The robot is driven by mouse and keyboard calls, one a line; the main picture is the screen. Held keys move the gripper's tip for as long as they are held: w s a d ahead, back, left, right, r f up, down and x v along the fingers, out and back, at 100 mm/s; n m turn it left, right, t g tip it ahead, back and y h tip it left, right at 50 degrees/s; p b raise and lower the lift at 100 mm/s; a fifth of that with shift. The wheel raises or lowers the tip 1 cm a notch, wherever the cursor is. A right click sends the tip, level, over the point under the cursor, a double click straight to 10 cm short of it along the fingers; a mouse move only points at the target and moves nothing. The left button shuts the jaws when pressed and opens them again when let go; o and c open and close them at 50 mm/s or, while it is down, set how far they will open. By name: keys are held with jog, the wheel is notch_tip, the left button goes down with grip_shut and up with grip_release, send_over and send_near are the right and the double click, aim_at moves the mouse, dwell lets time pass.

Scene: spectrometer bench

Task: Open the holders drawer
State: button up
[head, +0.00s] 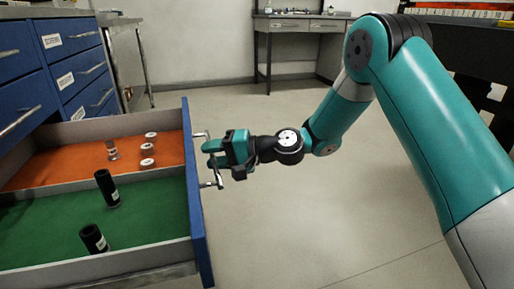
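A blue-fronted drawer (196,200) stands pulled far out of the cabinet at the left. Its front is seen nearly edge-on, so no label shows and I cannot tell whether it is the holders drawer. Its metal handle (217,184) sticks out from the front, with the middle of its bar hidden by my gripper. My teal and black gripper (213,154) is at this handle, its fingertips close to the drawer front. Whether the fingers are closed on the bar or only around it is not clear.
The drawer holds small clear pieces with white tops (147,150) on orange lining and two black cylinders (107,188) on green lining. Closed labelled blue drawers (72,52) stand behind. Bare floor (310,215) lies right of the drawer; a desk (300,25) stands at the back.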

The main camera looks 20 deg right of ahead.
jog(key=p+v, duration=0.4)
jog(key=v, duration=1.3)
jog(key=shift+a+r, duration=0.1)
jog(key=shift+r, duration=0.05)
jog(key=s+a+r+n+g+h, duration=0.5)
jog(key=s+a+n+g, duration=0.15)
jog(key=s+a, duration=0.35)
jog(key=s+d+r+n+h, duration=0.2)
jog(key=s+h, duration=0.1)
jog(key=s, duration=0.5)
jog(key=s+d+r+n+h, duration=0.1)
jog(key=s+d+n+h, duration=0.1)
jog(key=s, duration=0.5)
notch_tip(320, 180, up, 38)
jog(key=p, duration=3.8)
jog(key=shift+s+h, duration=0.25)
jog(key=shift+h, duration=0.05)
jog(key=shift+t, duration=0.25)
